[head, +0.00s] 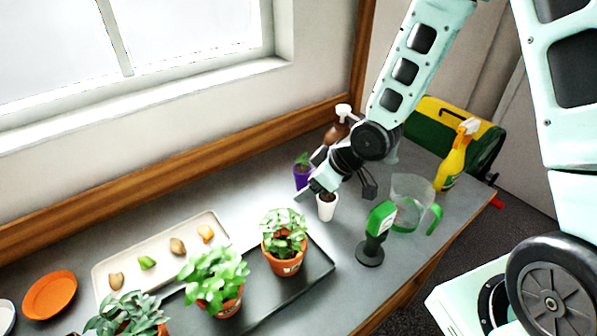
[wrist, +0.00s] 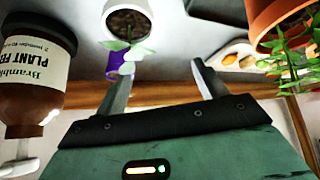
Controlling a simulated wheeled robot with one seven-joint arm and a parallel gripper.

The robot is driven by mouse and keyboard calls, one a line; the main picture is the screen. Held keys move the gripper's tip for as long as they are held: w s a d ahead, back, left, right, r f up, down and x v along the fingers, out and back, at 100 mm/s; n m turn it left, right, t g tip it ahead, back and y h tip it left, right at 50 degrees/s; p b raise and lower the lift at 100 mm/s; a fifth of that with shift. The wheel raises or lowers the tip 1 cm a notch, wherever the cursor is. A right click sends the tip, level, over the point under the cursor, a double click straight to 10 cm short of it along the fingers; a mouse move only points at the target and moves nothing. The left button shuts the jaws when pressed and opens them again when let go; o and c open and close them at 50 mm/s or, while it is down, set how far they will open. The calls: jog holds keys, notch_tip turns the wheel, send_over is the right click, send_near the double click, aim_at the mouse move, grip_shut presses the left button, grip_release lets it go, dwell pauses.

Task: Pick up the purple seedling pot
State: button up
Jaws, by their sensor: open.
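The purple seedling pot (head: 302,177) stands on the grey bench with a small green seedling in it. My gripper (head: 308,180) is right by it, and part of the pot is hidden by the gripper in the head view. In the wrist view the purple pot (wrist: 115,62) shows partly behind the left finger, not clearly between the fingers. My gripper is open and empty in the wrist view (wrist: 163,60). A white pot (head: 326,208) stands close by, just below the gripper; it also shows in the wrist view (wrist: 145,8).
A brown bottle (wrist: 35,75) stands close to my gripper. A clear green-handled jug (head: 412,190), a green and black tool (head: 375,230) and a yellow spray bottle (head: 452,165) stand to the right. Potted plants on a black tray (head: 318,262) and a pale tray (head: 105,270) lie left.

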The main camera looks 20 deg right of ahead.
jog(key=m+t+y+p, duration=0.1)
jog(key=t+y+p, duration=0.3)
jog(key=t, duration=0.1)
send_near(304, 169)
jog(key=shift+w, duration=0.6)
jog(key=p+x, duration=0.1)
jog(key=x, duration=0.1)
jog(key=p+x, duration=0.1)
jog(key=x, duration=0.1)
jog(key=p+x, duration=0.1)
jog(key=x, duration=0.2)
jog(key=shift+s+a+p, duration=0.2)
jog(key=shift+a+p, duration=0.1)
jog(key=shift+a, duration=0.05)
jog(key=shift+w+a+f, duration=0.25)
jog(key=shift+w+f, duration=0.1)
jog(key=c, duration=1.1)
